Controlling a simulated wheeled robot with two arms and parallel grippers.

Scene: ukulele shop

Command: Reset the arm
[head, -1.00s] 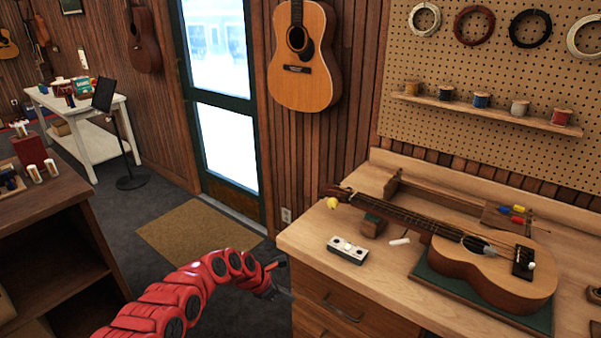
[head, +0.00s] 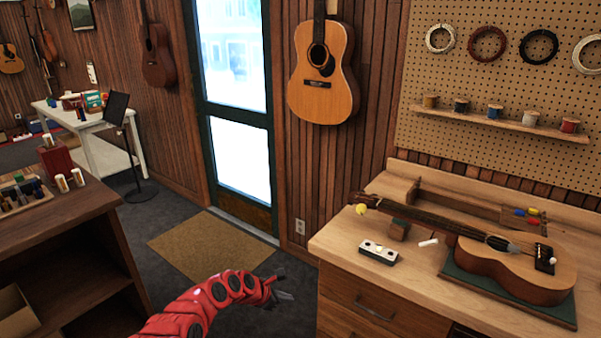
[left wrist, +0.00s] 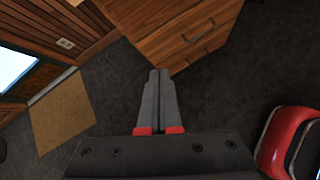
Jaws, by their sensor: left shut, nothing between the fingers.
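My left arm, red with black joints, comes in from the bottom of the head view. Its gripper (head: 284,295) is held over the dark floor, in front of and left of the workbench drawers. In the left wrist view the two grey fingers (left wrist: 158,100) lie together, shut and empty, pointing toward the floor beside the drawers. My right gripper is in neither view.
The workbench (head: 335,240) at the right holds a ukulele (head: 520,265) on a green mat, a white tuner-like box (head: 379,252) and a yellow ball (head: 361,209). A dark shelf counter (head: 75,230) stands at left. Floor and doormat (head: 210,245) between are clear.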

